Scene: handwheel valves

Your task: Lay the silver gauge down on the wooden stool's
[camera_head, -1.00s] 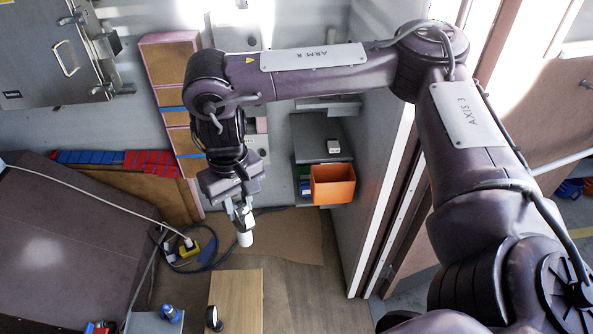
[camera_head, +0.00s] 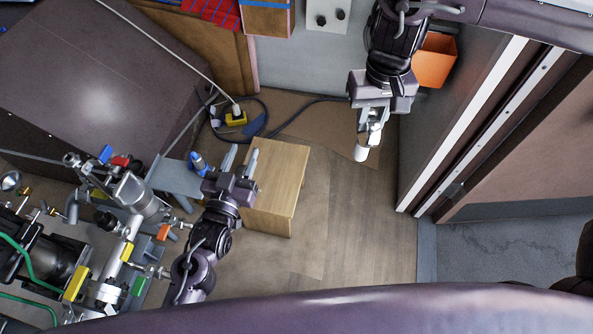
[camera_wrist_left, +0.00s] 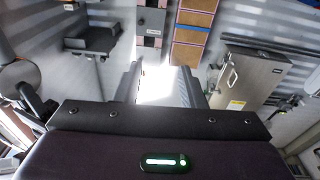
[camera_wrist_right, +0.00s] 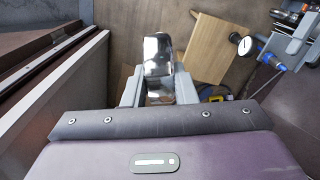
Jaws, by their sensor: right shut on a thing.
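The silver gauge (camera_wrist_right: 158,55) is a shiny chrome piece between the fingers of my right gripper (camera_wrist_right: 158,92); its dial face cannot be made out. In the head view my right gripper (camera_head: 370,132) points down, and the gauge's pale end (camera_head: 361,153) hangs below it. The wooden stool (camera_head: 278,185) has a pale plank top and lies left of and below the right gripper in the picture; it also shows in the right wrist view (camera_wrist_right: 215,50). My left gripper (camera_head: 241,162) is open and empty, overlapping the stool's left edge in the picture.
A black-rimmed white dial (camera_wrist_right: 243,46) is at the stool's edge. Pipes and valves (camera_head: 125,220) crowd the lower left. A yellow plug block (camera_head: 236,118) and dark cable lie behind the stool. An orange bin (camera_head: 434,62) is beside the right arm. Floor right of the stool is clear.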

